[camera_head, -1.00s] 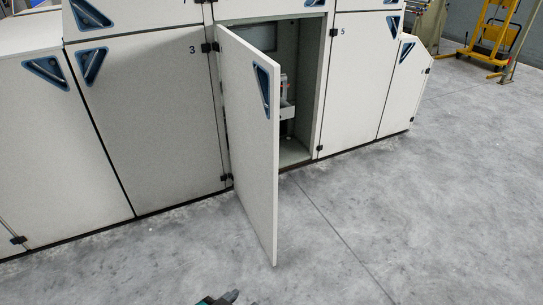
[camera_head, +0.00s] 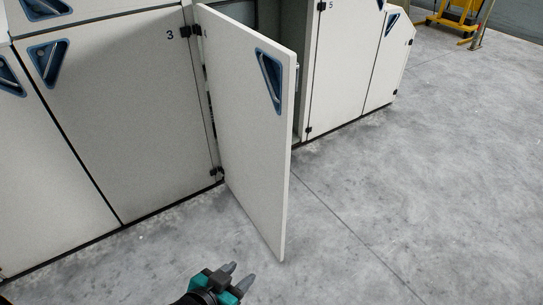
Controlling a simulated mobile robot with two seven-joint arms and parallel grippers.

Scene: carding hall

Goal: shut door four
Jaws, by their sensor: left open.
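The open door (camera_head: 242,125) stands between the panels marked 3 and 5. It is white, hinged on its left edge beside panel 3, and swung out over the floor. A blue-rimmed triangular handle recess (camera_head: 270,81) is near its upper free edge. My right gripper is not in view.
Closed door 3 (camera_head: 117,117) is on the left and closed door 5 (camera_head: 343,62) on the right. A yellow wheeled frame (camera_head: 456,17) stands at the back right. The grey floor (camera_head: 420,170) to the right is clear.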

